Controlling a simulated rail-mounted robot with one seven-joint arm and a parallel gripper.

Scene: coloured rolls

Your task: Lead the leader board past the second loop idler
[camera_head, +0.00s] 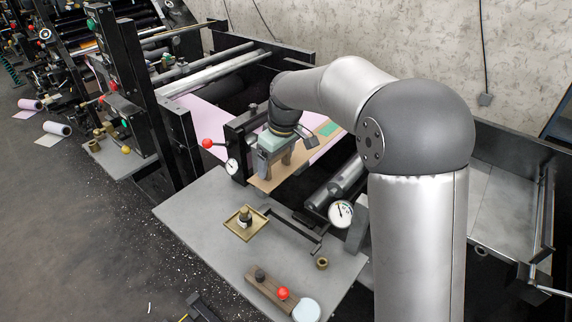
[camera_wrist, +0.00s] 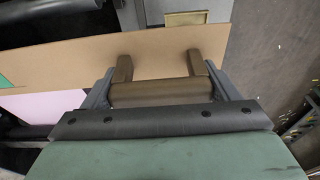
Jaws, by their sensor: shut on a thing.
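The leader board (camera_head: 262,184) is a flat tan board, with a pink web (camera_head: 322,148) joined to it by a green patch (camera_head: 328,129). In the wrist view the board (camera_wrist: 85,57) spans the upper picture, with the pink web (camera_wrist: 40,105) at left. My gripper (camera_head: 273,165) is over the board's near part. In the wrist view my gripper (camera_wrist: 162,88) is shut on the board's brown handle (camera_wrist: 155,95). Grey rollers (camera_head: 337,184) lie right of the board in the head view. I cannot tell which is the second loop idler.
A grey table (camera_head: 195,205) in front bears a small brass tray (camera_head: 246,222) and a wooden block with a red knob (camera_head: 270,287). Dial gauges (camera_head: 341,213) and (camera_head: 232,166) flank the board. Dark frame posts (camera_head: 150,90) stand left.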

